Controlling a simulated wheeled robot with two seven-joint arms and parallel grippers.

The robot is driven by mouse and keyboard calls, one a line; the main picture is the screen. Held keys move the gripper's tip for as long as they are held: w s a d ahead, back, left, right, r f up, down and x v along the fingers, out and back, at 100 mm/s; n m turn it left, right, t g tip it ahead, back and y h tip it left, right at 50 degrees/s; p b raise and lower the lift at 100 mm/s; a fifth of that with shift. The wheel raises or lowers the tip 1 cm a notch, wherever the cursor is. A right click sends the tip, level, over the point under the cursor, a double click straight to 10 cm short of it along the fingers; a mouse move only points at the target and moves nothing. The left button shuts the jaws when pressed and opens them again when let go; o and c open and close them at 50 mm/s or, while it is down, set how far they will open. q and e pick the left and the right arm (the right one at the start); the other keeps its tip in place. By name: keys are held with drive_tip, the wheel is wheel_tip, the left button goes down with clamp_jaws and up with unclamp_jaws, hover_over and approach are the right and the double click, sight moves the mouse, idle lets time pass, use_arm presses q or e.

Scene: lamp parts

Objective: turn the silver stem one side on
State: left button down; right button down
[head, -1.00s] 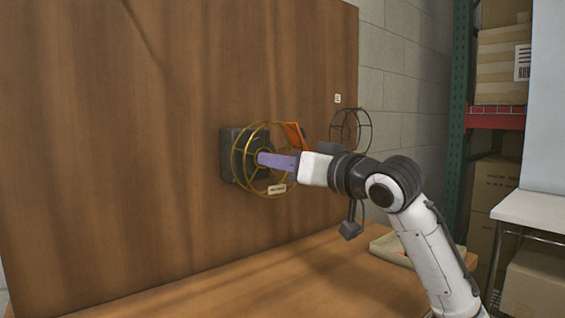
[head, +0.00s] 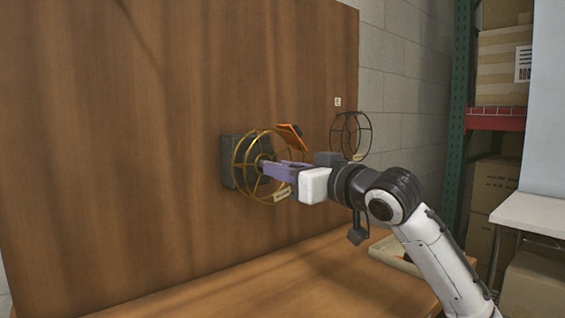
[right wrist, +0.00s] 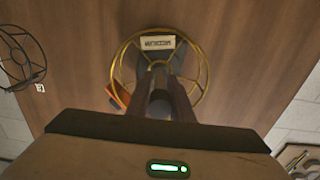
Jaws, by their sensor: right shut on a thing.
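A gold spoked wheel (head: 236,160) stands out from a dark grey box (head: 228,176) on the upright wooden panel. My right gripper (head: 264,168) reaches its centre from the right, with purple fingers. In the right wrist view, its fingers (right wrist: 159,72) are closed around the middle of the gold wheel (right wrist: 207,70). A dark grey round stem end (right wrist: 159,104) shows between them; its colour looks dark rather than silver. A label plate (head: 282,195) sits tilted at the wheel's lower edge. The fingers hide most of the hub. My left gripper is not in view.
An orange part (head: 291,136) juts out beside the wheel's upper right. A dark spoked wheel (head: 366,136) is at the panel's right edge. A tray (head: 388,250) lies on the wooden tabletop (head: 270,285), which is otherwise largely clear.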

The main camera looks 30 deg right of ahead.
drive_tip(key=n+p, duration=0.3)
drive_tip(key=n, duration=0.1)
drive_tip(key=shift+r+n+p, duration=0.15)
drive_tip(key=shift+n+p, duration=0.8)
drive_tip(key=shift+n, duration=0.15)
drive_tip(key=shift+n+p, duration=0.65)
drive_tip(key=shift+n, duration=0.35)
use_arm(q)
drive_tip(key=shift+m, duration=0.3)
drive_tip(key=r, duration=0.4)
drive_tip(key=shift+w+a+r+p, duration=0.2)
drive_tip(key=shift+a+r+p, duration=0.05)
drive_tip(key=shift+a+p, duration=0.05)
use_arm(e)
drive_tip(key=shift+n, duration=0.5)
drive_tip(key=c, duration=1.6)
unclamp_jaws()
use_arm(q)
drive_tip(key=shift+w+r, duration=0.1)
use_arm(e)
drive_tip(key=shift+o, duration=0.2)
